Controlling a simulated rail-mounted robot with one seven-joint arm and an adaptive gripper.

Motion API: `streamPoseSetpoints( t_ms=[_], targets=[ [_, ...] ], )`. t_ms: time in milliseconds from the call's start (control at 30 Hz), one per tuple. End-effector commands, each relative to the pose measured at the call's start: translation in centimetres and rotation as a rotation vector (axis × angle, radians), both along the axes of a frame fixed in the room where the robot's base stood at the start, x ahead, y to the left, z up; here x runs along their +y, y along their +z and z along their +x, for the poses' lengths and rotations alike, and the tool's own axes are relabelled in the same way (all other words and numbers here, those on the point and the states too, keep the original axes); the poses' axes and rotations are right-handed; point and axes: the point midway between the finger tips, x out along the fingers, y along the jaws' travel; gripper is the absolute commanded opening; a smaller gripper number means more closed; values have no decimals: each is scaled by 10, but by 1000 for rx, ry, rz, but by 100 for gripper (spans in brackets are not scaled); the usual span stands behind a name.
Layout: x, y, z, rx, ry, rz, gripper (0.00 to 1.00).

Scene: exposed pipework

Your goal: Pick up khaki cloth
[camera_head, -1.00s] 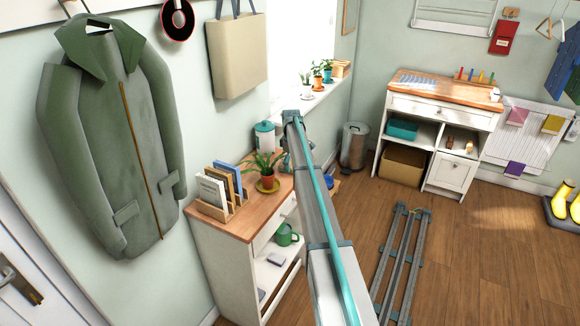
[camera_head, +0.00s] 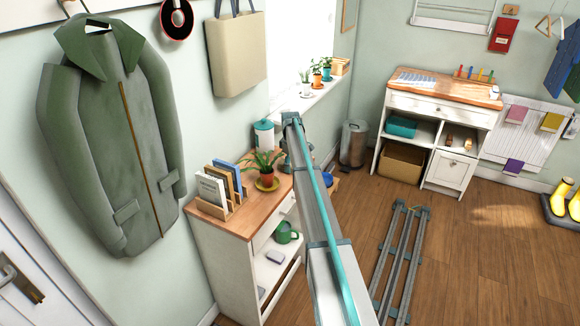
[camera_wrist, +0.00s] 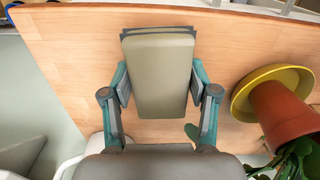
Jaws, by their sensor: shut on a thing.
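The khaki cloth (camera_wrist: 158,75) is a folded, rounded block in the middle of the wrist view. My gripper (camera_wrist: 160,88) is shut on it, with one teal and grey finger against each long side. The wooden cabinet top (camera_wrist: 70,45) is behind the cloth. I cannot tell whether the cloth still touches it.
A potted plant in a terracotta pot (camera_wrist: 280,112) on a yellow saucer (camera_wrist: 243,100) stands close to the right of my gripper. A file rack (camera_head: 222,195) and a white and teal canister (camera_head: 264,135) share the cabinet top. Pale walls (camera_wrist: 30,85) lie left of the top.

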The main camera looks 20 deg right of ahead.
Motion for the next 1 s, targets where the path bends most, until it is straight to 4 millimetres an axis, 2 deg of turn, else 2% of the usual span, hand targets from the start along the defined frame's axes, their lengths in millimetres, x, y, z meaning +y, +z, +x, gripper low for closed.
streamPoseSetpoints(
  t_ms=[167,367,467,700,800,1000],
  targets=[
    [0,7,0,-1,0,-1,30],
    [0,28,1,-2,1,-1,30],
    [4,41,-14,-1,1,0,30],
    [16,90,-55,-4,1,-1,30],
    [24,98,-81,-2,1,-1,30],
    [33,116,-114,-1,1,0,30]
  ],
)
